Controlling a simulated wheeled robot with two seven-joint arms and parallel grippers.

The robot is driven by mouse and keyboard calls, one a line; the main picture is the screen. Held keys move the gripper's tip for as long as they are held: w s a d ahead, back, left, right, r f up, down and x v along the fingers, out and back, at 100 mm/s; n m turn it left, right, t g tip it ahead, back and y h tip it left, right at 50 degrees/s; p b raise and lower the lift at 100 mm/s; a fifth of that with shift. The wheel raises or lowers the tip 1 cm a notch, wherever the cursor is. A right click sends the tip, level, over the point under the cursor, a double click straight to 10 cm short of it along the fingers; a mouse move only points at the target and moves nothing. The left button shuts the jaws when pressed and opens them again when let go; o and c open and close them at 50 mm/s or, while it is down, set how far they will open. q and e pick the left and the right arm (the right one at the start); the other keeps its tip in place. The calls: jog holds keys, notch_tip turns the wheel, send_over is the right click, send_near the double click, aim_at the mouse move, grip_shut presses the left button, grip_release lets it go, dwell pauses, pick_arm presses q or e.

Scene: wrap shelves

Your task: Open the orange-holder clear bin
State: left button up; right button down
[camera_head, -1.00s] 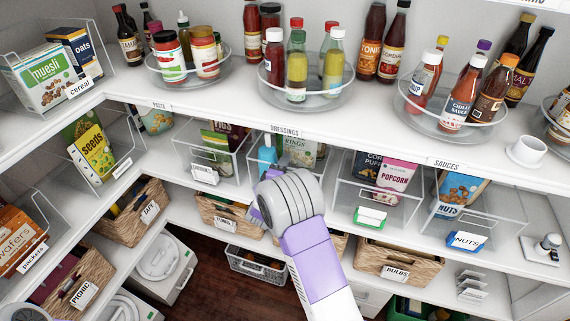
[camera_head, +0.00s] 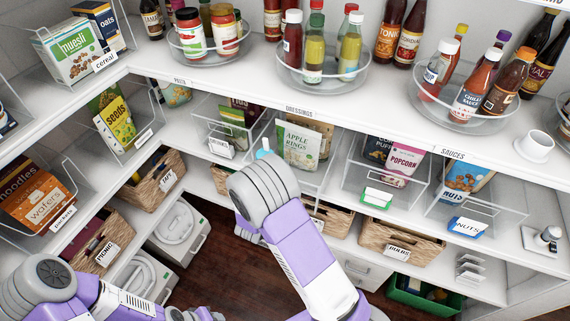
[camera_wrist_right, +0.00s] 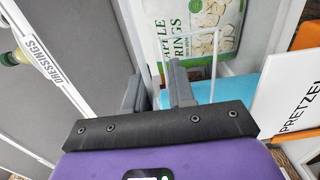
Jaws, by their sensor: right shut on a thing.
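The clear bin (camera_head: 327,166) holds an upright green-and-white apple rings bag (camera_head: 297,147) under the dressings shelf edge. The bag also shows in the right wrist view (camera_wrist_right: 207,28). There, an orange piece (camera_wrist_right: 308,36) shows behind a white pretzel card (camera_wrist_right: 293,98) at the right, beside a blue piece (camera_wrist_right: 233,92). My right gripper (camera_wrist_right: 157,92) is shut, its fingers by the bin front; the exact part between them is hidden. In the head view my right forearm covers the gripper and bin front.
A crackers bin (camera_head: 221,148) stands left of it; a green-holder popcorn bin (camera_head: 378,197) and blue-holder nuts bin (camera_head: 468,227) stand right. Bottles on turntables fill the shelf above. Woven baskets (camera_head: 400,247) sit below.

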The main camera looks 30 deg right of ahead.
jog(key=c, duration=1)
grip_release()
jog(key=shift+c, duration=0.2)
jog(key=shift+a, duration=0.1)
jog(key=v, duration=0.7)
jog(key=shift+s, duration=0.2)
jog(key=shift+a, duration=0.1)
